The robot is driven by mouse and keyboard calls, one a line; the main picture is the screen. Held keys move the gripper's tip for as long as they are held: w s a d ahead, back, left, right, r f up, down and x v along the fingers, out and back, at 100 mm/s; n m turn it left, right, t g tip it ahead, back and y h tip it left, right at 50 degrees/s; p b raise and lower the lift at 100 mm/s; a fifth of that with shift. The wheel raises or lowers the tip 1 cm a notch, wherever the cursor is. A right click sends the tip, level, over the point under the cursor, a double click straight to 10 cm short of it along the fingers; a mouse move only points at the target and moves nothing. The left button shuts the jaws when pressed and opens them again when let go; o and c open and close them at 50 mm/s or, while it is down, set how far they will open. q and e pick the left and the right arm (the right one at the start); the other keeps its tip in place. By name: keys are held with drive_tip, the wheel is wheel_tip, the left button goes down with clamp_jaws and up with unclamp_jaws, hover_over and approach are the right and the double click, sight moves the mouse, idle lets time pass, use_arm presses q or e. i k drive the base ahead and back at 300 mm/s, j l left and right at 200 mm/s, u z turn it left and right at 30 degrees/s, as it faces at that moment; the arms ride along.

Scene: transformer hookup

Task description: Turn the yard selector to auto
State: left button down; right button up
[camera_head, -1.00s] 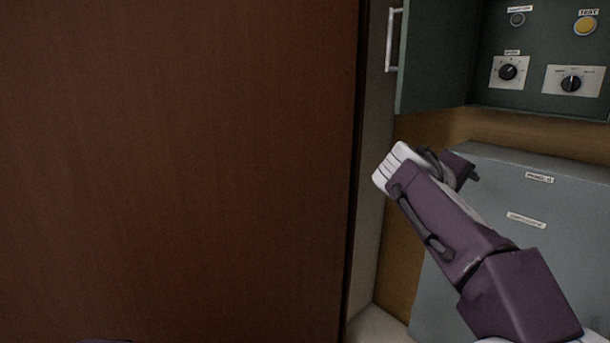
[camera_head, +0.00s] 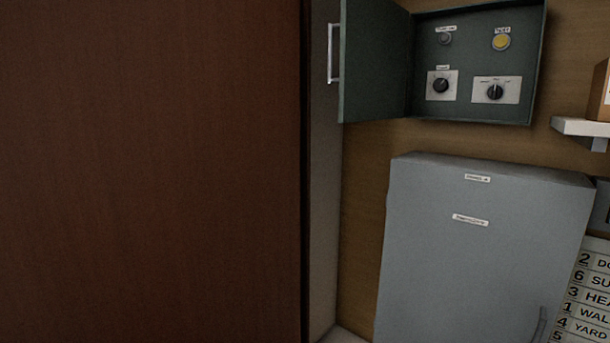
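A green control box (camera_head: 478,114) hangs on the wall at the upper right with its door (camera_head: 375,62) swung open to the left. Inside are two black rotary knobs on white plates: a left knob (camera_head: 440,86) and a right knob (camera_head: 494,92). Above them are a dark round button (camera_head: 445,39) and a yellow button (camera_head: 502,42). The small labels are too blurred to read, so I cannot tell which knob is the yard selector. Neither of my grippers is in view.
A large brown wooden panel (camera_head: 150,170) fills the left. A closed grey cabinet (camera_head: 480,260) stands below the box. A white shelf (camera_head: 582,126) with a cardboard box is at the right, above a numbered list (camera_head: 590,295) that includes "YARD".

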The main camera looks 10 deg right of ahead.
sight(494, 93)
drive_tip(key=z, duration=1.35)
drive_tip(key=i+j+z, duration=0.1)
drive_tip(key=z, duration=0.2)
drive_tip(key=i, duration=0.05)
